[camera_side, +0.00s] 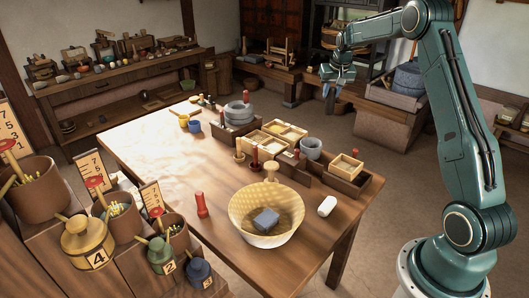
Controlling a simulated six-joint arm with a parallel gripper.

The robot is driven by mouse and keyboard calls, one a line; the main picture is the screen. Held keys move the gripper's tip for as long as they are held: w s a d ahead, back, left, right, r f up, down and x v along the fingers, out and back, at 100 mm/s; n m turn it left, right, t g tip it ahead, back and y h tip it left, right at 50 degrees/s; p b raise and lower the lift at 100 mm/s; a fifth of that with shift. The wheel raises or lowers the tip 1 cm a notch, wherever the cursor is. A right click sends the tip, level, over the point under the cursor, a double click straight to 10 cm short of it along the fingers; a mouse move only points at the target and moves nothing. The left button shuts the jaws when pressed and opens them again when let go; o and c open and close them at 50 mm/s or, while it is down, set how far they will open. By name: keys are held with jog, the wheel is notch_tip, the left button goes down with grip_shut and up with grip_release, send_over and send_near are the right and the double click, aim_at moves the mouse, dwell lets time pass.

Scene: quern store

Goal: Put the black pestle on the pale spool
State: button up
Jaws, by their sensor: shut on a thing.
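My gripper (335,80) is high above the back right of the table. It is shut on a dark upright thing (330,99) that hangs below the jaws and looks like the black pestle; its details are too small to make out. A pale tan thing with a wide top and narrow stem (271,172) stands just behind the woven basket and may be the pale spool. Its lower part is partly hidden by the basket rim. My gripper is well apart from it, higher and to the right.
The woven basket (245,217) holds a grey block (265,220). A white rounded piece (326,206) and a red-handled peg (201,205) flank it.

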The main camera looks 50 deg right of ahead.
jog(key=w+a+r+n, duration=0.2)
jog(key=w+a+r, duration=0.1)
jog(key=a, duration=0.9)
jog(key=w+a+r+n+y, duration=0.1)
jog(key=w+a+r+n, duration=0.1)
jog(key=a, duration=1)
notch_tip(320, 180, up, 3)
jog(key=shift+w+a+f+t, duration=0.2)
jog(key=shift+w+t, duration=0.1)
jog(key=shift+w, duration=0.3)
notch_tip(320, 180, down, 20)
jog(key=shift+r, duration=0.1)
jog(key=shift+f, duration=0.2)
jog(key=o, duration=1)
